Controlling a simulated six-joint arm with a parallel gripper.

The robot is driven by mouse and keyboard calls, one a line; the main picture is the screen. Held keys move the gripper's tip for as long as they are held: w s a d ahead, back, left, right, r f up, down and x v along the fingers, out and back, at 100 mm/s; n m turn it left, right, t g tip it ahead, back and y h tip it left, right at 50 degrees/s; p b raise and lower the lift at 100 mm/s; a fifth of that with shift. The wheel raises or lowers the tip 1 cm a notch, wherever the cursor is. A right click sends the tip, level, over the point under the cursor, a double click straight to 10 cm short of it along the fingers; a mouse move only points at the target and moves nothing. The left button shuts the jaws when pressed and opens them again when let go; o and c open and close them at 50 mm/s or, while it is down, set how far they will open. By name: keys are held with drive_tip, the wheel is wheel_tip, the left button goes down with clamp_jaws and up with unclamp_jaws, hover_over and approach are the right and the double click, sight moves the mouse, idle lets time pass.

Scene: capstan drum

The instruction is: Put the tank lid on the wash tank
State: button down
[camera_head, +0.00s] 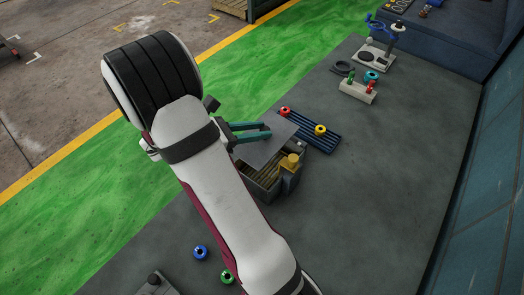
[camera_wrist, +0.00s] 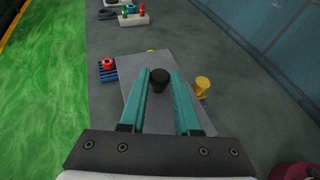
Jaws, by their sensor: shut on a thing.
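The tank lid is a flat grey plate with a black knob; it shows in the head view (camera_head: 262,149) and in the wrist view (camera_wrist: 143,66). My gripper (camera_wrist: 160,76) is shut on the knob, with one teal finger on each side of it. The wash tank (camera_head: 268,192) is a grey box with yellowish slats inside. In the head view the lid overlaps the tank's far part, and the near part of the opening shows uncovered. The lid appears held above the tank; the exact gap cannot be told. The wrist view shows almost nothing of the tank.
A yellow-capped fitting (camera_head: 290,163) stands at the tank's right side. A blue slatted rack (camera_head: 330,142) with red and yellow rings lies just behind. A pale block (camera_head: 357,91) with red and green pieces stands farther back. Blue (camera_head: 200,252) and green (camera_head: 227,277) rings lie in front.

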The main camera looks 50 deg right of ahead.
wheel_tip(320, 180, down, 7)
drive_tip(key=shift+d, duration=0.1)
drive_tip(key=shift+f, duration=0.1)
drive_tip(key=c, duration=0.6)
unclamp_jaws()
drive_tip(key=m+y, duration=0.3)
drive_tip(key=m, duration=0.2)
approach(257, 147)
drive_tip(key=s+a, duration=0.4)
drive_tip(key=s+a+r+m+t+y, duration=0.1)
drive_tip(key=s+a+m+y, duration=0.2)
drive_tip(key=s+a+m, duration=0.1)
drive_tip(key=s+a+m+t+y, duration=0.2)
drive_tip(key=s+a+m+y, duration=0.1)
drive_tip(key=a, duration=0.4)
drive_tip(key=s+a+r+m+t+y, duration=0.1)
drive_tip(key=s+a+m+y, duration=0.3)
drive_tip(key=a+m+y, duration=0.1)
drive_tip(key=shift+s+a+r+m+t, duration=0.2)
drive_tip(key=shift+a+m, duration=0.1)
drive_tip(key=shift+m, duration=0.25)
drive_tip(key=shift+s+a+r+m+t, duration=0.1)
drive_tip(key=shift+a+m+t, duration=0.15)
drive_tip(key=shift+m, duration=0.3)
